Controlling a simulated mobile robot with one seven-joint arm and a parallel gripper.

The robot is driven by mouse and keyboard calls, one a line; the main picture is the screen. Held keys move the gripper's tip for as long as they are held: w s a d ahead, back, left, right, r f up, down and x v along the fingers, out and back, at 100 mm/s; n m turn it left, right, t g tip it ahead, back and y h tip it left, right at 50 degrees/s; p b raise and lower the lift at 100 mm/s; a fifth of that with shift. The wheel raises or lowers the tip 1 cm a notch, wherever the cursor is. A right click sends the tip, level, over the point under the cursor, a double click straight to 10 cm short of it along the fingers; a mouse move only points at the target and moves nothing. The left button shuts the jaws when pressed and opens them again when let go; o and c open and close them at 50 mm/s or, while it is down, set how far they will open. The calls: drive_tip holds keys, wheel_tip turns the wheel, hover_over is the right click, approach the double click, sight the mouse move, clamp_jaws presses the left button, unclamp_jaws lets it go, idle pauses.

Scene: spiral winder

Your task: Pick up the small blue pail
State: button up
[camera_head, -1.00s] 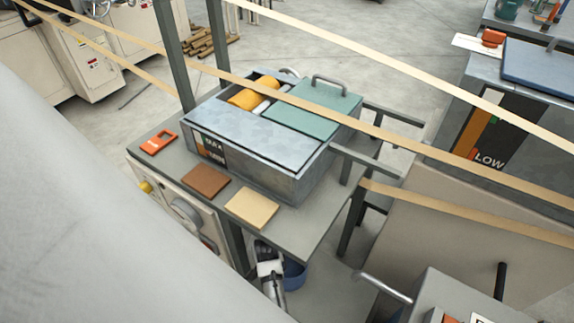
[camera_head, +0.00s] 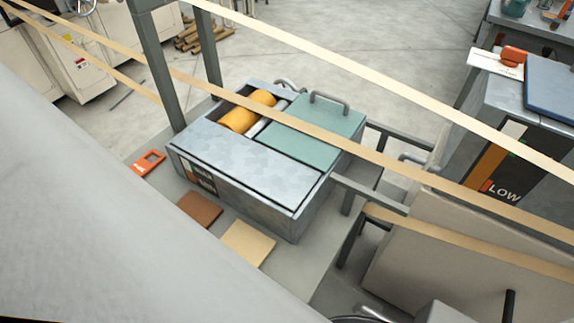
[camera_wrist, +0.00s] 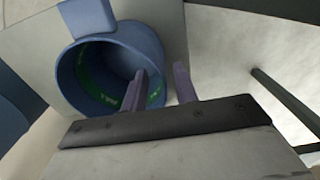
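The small blue pail (camera_wrist: 70,75) is in the wrist view, at upper left, with its round mouth facing the camera. Green marks show on its inside wall. A blue tab (camera_wrist: 88,17) stands out at its upper edge. My gripper (camera_wrist: 160,84) has its two purple fingers apart at the pail's right side. The left finger overlaps the pail's mouth and the right finger is outside the rim, so the wall lies between them. I see no clear sign of both fingers pressing on it. In the head view the pail and gripper are hidden.
A grey metal box (camera_head: 245,165) with a green handled lid (camera_head: 310,130) and yellow roller stands on the table (camera_head: 285,262). Brown (camera_head: 200,210) and tan (camera_head: 248,242) squares lie before it. Tan bands (camera_head: 400,95) cross the head view. Dark bars (camera_wrist: 285,105) show right in the wrist view.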

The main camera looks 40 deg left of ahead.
drive_tip(key=f, duration=0.5)
drive_tip(key=shift+w+f, duration=0.1)
drive_tip(key=shift+w, duration=0.3)
clamp_jaws()
